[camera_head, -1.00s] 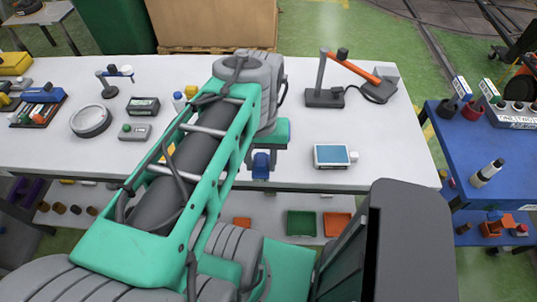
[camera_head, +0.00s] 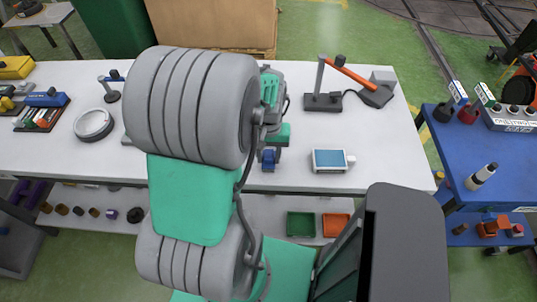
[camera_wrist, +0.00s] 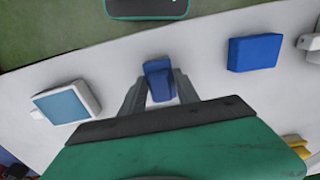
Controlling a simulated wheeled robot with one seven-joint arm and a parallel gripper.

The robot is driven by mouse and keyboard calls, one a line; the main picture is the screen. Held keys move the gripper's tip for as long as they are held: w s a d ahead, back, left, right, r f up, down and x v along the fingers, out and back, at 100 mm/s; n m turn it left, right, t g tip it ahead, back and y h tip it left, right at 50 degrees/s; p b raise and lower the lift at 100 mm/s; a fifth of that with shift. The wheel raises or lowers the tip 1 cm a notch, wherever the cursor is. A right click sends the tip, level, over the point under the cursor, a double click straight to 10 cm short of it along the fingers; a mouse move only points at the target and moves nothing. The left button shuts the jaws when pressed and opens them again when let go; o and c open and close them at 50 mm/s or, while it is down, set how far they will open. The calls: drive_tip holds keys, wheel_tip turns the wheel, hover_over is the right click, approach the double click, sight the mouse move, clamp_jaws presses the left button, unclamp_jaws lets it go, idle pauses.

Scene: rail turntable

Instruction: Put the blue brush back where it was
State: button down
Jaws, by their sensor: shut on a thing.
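The blue brush (camera_head: 268,160) is in my gripper (camera_head: 270,148), over or at the front edge of the white table (camera_head: 300,172). In the wrist view, the brush (camera_wrist: 158,78) stands between the two grey fingers (camera_wrist: 158,92), which are shut on it. I cannot tell whether it touches the table. A separate blue block (camera_wrist: 255,52) lies to its right in the wrist view; my arm hides that part of the table in the head view.
A small device with a blue screen (camera_head: 330,160) lies right of my gripper. An orange-armed stand (camera_head: 345,85) is behind it. At the left are a round grey ring (camera_head: 93,124) and a dark tray (camera_head: 40,122) of coloured pieces. A blue table (camera_head: 470,150) stands at the right.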

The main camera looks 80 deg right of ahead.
sight(268, 155)
drive_tip(key=shift+f, duration=0.2)
drive_tip(key=c, duration=0.9)
unclamp_jaws()
wheel_tip(268, 155, up, 12)
drive_tip(key=r+b, duration=0.1)
drive_tip(key=w+a+r+n+t+h, duration=0.1)
drive_tip(key=w+a+n, duration=0.4)
drive_tip(key=w, duration=0.5)
drive_tip(key=w+a+n, duration=0.2)
drive_tip(key=w+a, duration=0.5)
drive_tip(key=w, duration=0.4)
drive_tip(key=w+a+n+t, duration=0.1)
drive_tip(key=w+a+n, duration=0.2)
drive_tip(key=a, duration=0.8)
drive_tip(key=w+a+r+n+t+y, duration=0.1)
drive_tip(key=a+n, duration=0.4)
drive_tip(key=a, duration=0.6)
drive_tip(key=shift+w+a+n+t, duration=0.35)
drive_tip(key=shift+w+t, duration=0.25)
drive_tip(key=shift+w, duration=0.65)
